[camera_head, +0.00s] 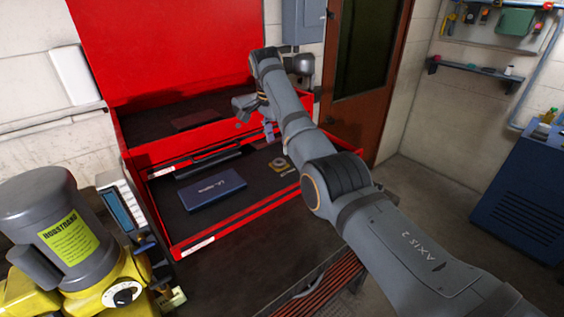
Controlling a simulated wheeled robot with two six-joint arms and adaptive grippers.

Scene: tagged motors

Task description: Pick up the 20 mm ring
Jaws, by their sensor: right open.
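A small pale-yellow piece with a round, ring-like shape (280,164) lies in the right part of the open red drawer (190,243). It may be the 20 mm ring, but it is too small to read its size. My right gripper (256,121) is open and empty above the back of the drawer, up and to the left of that piece and apart from it. My right arm reaches in from the lower right and covers the drawer's right end. My left gripper is not in view.
A dark blue flat case (212,190) lies in the drawer's left part. Behind is the red chest's upper tray with its raised lid (165,45). A yellow machine with a grey motor (62,225) and a white-framed device (122,207) stand at left. A brown door (362,60) is behind my arm.

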